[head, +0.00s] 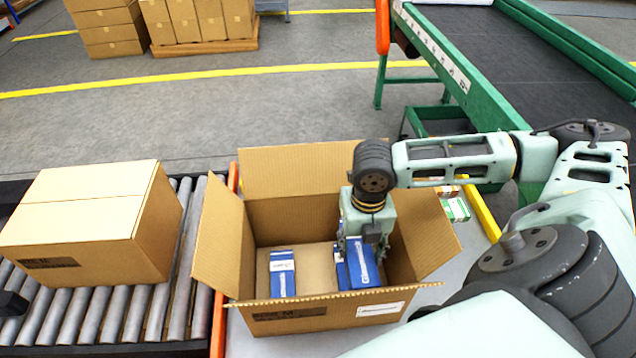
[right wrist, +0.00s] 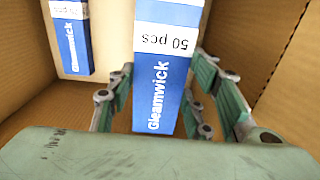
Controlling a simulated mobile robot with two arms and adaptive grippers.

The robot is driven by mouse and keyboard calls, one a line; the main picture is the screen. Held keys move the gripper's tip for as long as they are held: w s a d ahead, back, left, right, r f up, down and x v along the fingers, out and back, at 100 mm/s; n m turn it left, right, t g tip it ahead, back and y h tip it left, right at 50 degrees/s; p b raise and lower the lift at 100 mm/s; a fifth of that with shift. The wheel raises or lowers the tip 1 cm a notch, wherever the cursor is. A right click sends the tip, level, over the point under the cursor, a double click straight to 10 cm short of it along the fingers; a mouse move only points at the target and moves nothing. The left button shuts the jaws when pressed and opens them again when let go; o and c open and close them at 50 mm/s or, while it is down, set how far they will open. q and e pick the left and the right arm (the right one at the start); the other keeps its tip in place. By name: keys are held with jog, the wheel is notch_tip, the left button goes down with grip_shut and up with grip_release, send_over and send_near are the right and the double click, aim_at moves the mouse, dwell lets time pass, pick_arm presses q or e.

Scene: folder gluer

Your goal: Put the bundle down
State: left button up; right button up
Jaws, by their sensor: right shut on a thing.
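An open cardboard carton (head: 290,311) stands with its flaps spread outward. My right gripper (head: 362,252) reaches down into its right half and is shut on a blue and white bundle (head: 361,272). In the right wrist view the held bundle (right wrist: 162,80) reads "Gleamwick" and "50 pcs", with finger links on both sides. Whether its underside touches the carton floor I cannot tell. A second blue and white bundle (head: 282,275) stands in the carton's left part, apart from the held one; it also shows in the right wrist view (right wrist: 70,38). My left gripper is not in view.
A closed carton (head: 80,225) sits on the roller conveyor (head: 120,312) at the left. A green-framed belt conveyor (head: 480,60) is at the upper right. Small packs (head: 456,208) lie just right of the open carton. Stacked boxes (head: 205,20) stand at the back.

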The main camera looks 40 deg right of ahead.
jog(key=shift+w+a+f, duration=1.1)
jog(key=shift+a+f, duration=0.4)
jog(key=shift+f, duration=0.25)
jog(key=shift+w+a+f, duration=1.05)
jog(key=shift+a+f, duration=0.4)
jog(key=shift+f, duration=0.3)
jog(key=shift+w+a+f, duration=1.1)
jog(key=shift+a+f, duration=0.4)
jog(key=shift+f, duration=0.25)
jog(key=shift+f, duration=0.15)
jog(key=o, duration=1.4)
notch_tip(320, 180, up, 12)
jog(key=shift+r+p, duration=0.15)
jog(key=shift+p, duration=0.15)
